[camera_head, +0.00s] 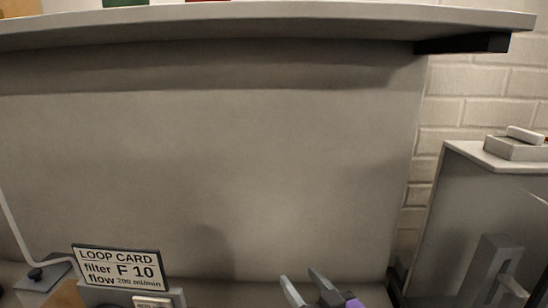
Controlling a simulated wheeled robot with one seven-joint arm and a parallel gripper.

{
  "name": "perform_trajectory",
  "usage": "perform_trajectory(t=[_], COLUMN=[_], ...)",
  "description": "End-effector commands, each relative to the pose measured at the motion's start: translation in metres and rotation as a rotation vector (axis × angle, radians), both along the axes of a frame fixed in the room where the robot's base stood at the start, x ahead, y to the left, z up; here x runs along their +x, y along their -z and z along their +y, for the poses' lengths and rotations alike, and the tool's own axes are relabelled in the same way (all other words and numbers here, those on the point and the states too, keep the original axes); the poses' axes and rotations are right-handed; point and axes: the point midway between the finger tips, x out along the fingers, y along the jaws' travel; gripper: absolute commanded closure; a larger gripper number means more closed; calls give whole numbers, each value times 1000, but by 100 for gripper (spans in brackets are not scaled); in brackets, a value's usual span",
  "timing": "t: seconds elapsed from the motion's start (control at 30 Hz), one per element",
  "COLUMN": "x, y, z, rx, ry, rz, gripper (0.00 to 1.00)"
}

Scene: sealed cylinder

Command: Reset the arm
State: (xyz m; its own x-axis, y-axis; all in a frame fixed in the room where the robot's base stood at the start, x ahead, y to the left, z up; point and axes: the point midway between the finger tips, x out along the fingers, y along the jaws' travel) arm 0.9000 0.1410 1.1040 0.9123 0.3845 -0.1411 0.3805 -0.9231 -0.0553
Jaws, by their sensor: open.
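My gripper (303,290) shows at the bottom edge of the picture, right of centre. Its two grey fingers point up and to the left and stand apart, with nothing between them. A purple part shows just right of the fingers. The rest of my arm is below the picture. The gripper is in front of the grey back panel and touches nothing that I can see.
A sign reading "LOOP CARD, filter F 10, flow 200 ml/min" (117,268) stands at the lower left, beside a bent pale rod (18,235). A shelf (270,22) crosses the top. A grey cabinet (455,220) stands at the right. The middle is clear.

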Motion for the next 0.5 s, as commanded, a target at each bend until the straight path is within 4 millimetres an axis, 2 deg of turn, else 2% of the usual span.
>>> perform_trajectory(t=[0.03,0.2,0.5], x=[-16,-66,-169], y=[11,28,46], z=[-10,-44,-93], rx=[28,97,133], ry=[41,166,321], rz=[-11,-73,-149], gripper=[49,49,49])
